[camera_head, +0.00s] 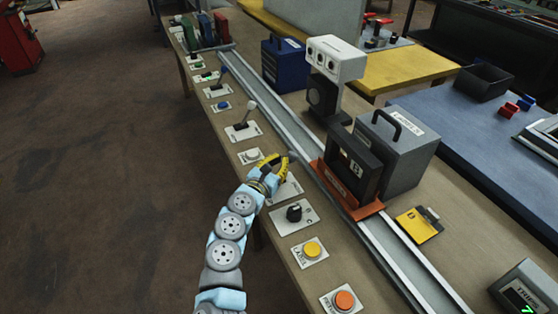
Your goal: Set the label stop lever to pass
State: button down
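My gripper (275,164) has yellow fingers and is over the row of controls along the table's near edge. A white plate (288,189) lies under it, partly hidden by the gripper. A small grey knob (293,156) shows at the fingertips; it looks like the top of a lever on that plate, but its shaft is hidden. I cannot tell whether the fingers touch or enclose it. The plate's marking is not readable, so I cannot confirm it is the label stop lever.
A black rotary knob (294,212), a yellow button (312,248) and an orange button (345,300) are nearer me. A white button (251,155) lies just beyond. A metal rail (265,103) runs alongside, carrying a dark box on an orange carriage (372,210).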

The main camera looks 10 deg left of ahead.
jog(key=s+a+r+p, duration=0.2)
jog(key=s+r+p, duration=0.2)
jog(key=s, duration=0.8)
jog(key=shift+a+r+p, duration=0.15)
jog(key=shift+r+p, duration=0.2)
jog(key=shift+r, duration=0.8)
